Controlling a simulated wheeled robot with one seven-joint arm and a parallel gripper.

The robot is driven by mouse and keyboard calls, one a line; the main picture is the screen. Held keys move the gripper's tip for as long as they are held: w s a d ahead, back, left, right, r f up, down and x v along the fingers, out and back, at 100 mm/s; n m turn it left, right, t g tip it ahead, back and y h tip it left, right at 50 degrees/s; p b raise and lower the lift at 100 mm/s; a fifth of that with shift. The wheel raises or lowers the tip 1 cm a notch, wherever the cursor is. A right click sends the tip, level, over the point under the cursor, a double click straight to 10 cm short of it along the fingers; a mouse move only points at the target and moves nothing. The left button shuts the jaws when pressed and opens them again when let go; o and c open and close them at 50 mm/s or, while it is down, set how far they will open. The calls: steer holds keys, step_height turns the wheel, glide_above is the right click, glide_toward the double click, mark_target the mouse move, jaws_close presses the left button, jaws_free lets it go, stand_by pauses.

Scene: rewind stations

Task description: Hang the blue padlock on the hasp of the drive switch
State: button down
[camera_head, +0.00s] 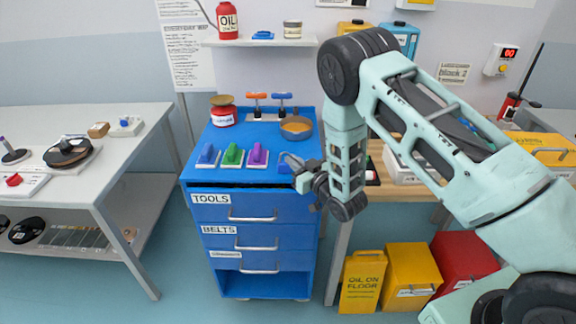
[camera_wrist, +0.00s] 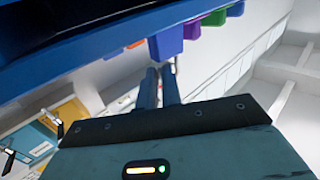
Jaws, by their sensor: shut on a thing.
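My gripper (camera_head: 292,168) is at the right end of the blue cabinet's top, pointing left. In the wrist view its two dark fingers (camera_wrist: 161,84) are close together, with a small grey metal loop at their tips. The blue padlock (camera_wrist: 166,41) shows just beyond the tips, and the loop looks like its shackle. My gripper is shut on it. In the head view the padlock is small and partly hidden by my gripper. I cannot tell whether it still touches the cabinet top. I cannot make out the drive switch or its hasp in either view.
Purple (camera_head: 257,155), green (camera_head: 233,155) and blue (camera_head: 207,155) pieces stand in a row left of my gripper. A grey table (camera_head: 122,150) stands left, yellow bins (camera_head: 410,275) right.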

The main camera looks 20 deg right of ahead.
steer(key=shift+r, duration=0.1)
step_height(320, 180, up, 10)
steer(key=b, duration=0.2)
stand_by(0.4)
stand_by(0.6)
